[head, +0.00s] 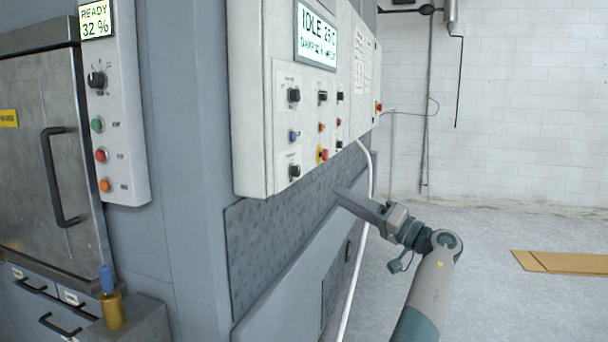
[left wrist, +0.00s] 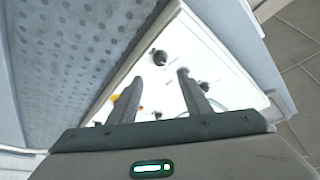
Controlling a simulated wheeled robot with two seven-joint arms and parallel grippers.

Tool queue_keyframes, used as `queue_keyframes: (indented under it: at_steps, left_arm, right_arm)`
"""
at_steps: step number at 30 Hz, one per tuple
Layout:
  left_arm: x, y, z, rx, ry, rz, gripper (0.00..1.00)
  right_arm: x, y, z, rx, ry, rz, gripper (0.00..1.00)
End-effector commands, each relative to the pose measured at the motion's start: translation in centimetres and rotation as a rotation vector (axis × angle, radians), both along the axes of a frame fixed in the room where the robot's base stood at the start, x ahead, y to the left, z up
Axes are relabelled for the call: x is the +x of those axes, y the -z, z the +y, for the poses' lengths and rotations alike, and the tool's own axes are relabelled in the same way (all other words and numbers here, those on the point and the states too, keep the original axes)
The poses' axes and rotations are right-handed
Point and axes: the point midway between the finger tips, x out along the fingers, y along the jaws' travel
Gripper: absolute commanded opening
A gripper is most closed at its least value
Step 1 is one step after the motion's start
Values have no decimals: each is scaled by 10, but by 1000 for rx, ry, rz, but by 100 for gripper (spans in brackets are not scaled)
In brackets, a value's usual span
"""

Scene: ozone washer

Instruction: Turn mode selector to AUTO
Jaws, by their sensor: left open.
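The white control panel (head: 255,110) has several black rotary knobs: an upper left one (head: 294,95), an upper middle one (head: 323,97) and a lower left one (head: 295,171). Their labels are too small to read, so I cannot tell which is the mode selector or where it points. My left gripper (head: 342,193) is below and in front of the panel, apart from it, its fingers pointing left. In the left wrist view my open, empty fingers (left wrist: 162,80) face the tilted panel. A black knob (left wrist: 159,57) shows between them. My right gripper is not in view.
The panel display (head: 316,37) begins with IDLE. A red emergency button (head: 323,154) and blue button (head: 294,136) sit among the knobs. A white pipe (head: 358,240) runs down behind my gripper. A second panel (head: 125,150) with a knob stands left. Floor at right is clear except cardboard (head: 565,262).

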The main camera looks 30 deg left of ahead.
Motion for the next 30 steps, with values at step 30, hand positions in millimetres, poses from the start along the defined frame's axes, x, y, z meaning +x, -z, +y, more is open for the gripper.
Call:
queue_keyframes:
  at_steps: [30]
  left_arm:
    - [8,-39,132,0,0,0,45]
  right_arm:
    - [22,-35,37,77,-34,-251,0]
